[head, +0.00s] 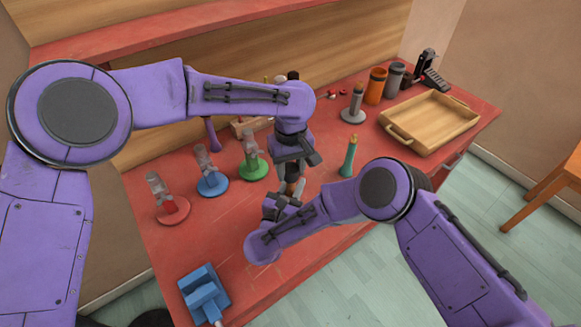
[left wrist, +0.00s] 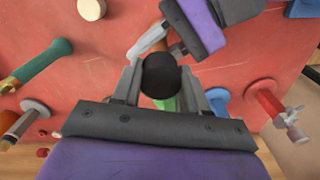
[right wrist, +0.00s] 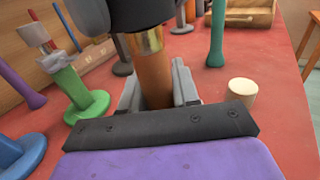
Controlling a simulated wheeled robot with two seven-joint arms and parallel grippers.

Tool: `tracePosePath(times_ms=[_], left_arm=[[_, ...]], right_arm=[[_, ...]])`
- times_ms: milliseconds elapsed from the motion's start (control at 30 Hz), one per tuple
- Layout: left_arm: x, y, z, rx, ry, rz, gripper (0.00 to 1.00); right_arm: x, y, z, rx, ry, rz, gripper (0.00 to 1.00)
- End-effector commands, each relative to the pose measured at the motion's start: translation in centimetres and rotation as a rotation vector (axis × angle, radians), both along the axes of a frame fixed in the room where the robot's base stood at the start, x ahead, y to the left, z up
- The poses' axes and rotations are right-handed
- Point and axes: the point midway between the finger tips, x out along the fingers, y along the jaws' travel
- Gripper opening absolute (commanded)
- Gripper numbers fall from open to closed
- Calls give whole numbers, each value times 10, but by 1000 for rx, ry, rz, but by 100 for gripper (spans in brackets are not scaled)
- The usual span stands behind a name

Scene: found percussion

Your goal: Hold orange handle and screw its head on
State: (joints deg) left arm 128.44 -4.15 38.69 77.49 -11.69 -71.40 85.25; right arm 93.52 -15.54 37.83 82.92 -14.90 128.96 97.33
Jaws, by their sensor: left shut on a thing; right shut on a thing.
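The orange handle (right wrist: 154,78) stands roughly upright in the right wrist view, with a brass collar (right wrist: 148,42) at its top. My right gripper (right wrist: 160,95) is shut around it; it also shows low in the middle of the head view (head: 288,198). A black head (right wrist: 142,12) sits directly above the collar, in line with the handle. My left gripper (left wrist: 160,92) is shut on this head, whose round top (left wrist: 161,76) faces the left wrist camera. In the head view my left gripper (head: 289,168) points down over the right one. I cannot tell how far the head is threaded.
A green handle (head: 348,158) stands close to the right. Red (head: 173,210), blue (head: 212,184) and green (head: 253,167) stands are at left. A cream cylinder (right wrist: 242,92) stands near my right gripper. A blue block (head: 203,293) lies front left, a wooden tray (head: 430,122) back right.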

Motion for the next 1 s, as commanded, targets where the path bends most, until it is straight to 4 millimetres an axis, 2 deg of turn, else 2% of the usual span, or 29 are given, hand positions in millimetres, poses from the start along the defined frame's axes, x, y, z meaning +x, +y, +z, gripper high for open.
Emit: tracePosePath(times_ms=[367, 800, 967, 1000], left_arm=[[0, 0, -1, -4, -1, -1172, 7], [0, 0, -2, -6, -2, -2652, 7], [0, 0, -2, -4, -1, -3113, 7], [0, 0, -2, 4, 2, 3088, 7]], right_arm=[[0, 0, 0, -1, 0, 0, 0], [0, 0, 0, -1, 0, -1, 0], [0, 0, 0, -1, 0, -1, 0], [0, 0, 0, -1, 0, -1, 0]])
